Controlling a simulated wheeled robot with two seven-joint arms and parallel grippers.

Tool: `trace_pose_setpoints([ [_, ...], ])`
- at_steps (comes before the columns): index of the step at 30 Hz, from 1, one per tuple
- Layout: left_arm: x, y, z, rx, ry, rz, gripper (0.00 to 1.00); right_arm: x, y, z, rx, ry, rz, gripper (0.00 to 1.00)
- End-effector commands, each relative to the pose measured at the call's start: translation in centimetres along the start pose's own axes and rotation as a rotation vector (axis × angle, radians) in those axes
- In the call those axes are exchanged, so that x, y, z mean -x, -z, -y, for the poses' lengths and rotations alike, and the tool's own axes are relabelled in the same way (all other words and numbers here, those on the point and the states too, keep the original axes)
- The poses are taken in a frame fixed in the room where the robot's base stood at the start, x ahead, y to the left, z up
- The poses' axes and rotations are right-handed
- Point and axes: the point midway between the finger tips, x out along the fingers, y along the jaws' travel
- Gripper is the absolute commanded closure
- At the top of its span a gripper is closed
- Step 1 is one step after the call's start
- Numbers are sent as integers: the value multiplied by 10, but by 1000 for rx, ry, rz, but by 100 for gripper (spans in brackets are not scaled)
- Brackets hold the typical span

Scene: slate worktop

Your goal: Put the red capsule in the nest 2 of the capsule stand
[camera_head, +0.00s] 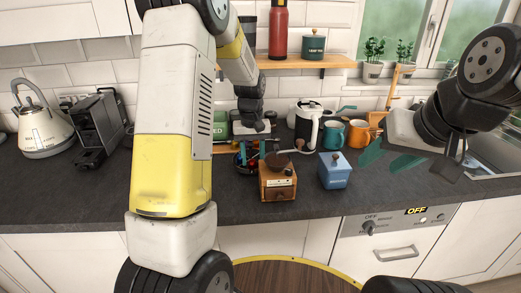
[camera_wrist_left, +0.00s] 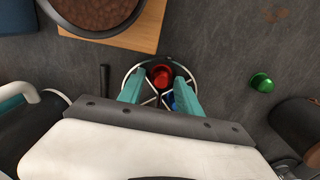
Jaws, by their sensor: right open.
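The capsule stand is a round wire basket with dividers; its rim (camera_wrist_left: 126,76) shows in the left wrist view. It also shows in the head view (camera_head: 243,166), partly hidden by my left arm and gripper. The red capsule (camera_wrist_left: 161,75) lies between the fingertips of my left gripper (camera_wrist_left: 159,82), which look closed on its sides, over the stand. A blue capsule (camera_wrist_left: 171,101) shows lower in the stand. My left gripper (camera_head: 257,148) points down at the stand in the head view. My right gripper (camera_head: 388,156) is open and empty, above the worktop at the right.
A green capsule (camera_wrist_left: 261,82) lies loose on the worktop. The front worktop edge is clear.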

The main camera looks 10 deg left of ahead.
Motion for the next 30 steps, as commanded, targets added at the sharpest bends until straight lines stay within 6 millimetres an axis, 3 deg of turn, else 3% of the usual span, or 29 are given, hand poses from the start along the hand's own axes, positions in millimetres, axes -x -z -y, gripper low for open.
trace_pose_setpoints([
  [1,-12,-4,8,9,13,20,49,0,0,0,0,0,0,51],
  [17,-8,-3,11,14,16,19,49,0,0,0,0,0,0,51],
  [20,4,-3,10,13,16,19,49,0,0,0,0,0,0,51],
  [30,82,0,5,8,10,11,49,0,0,0,0,0,0,51],
])
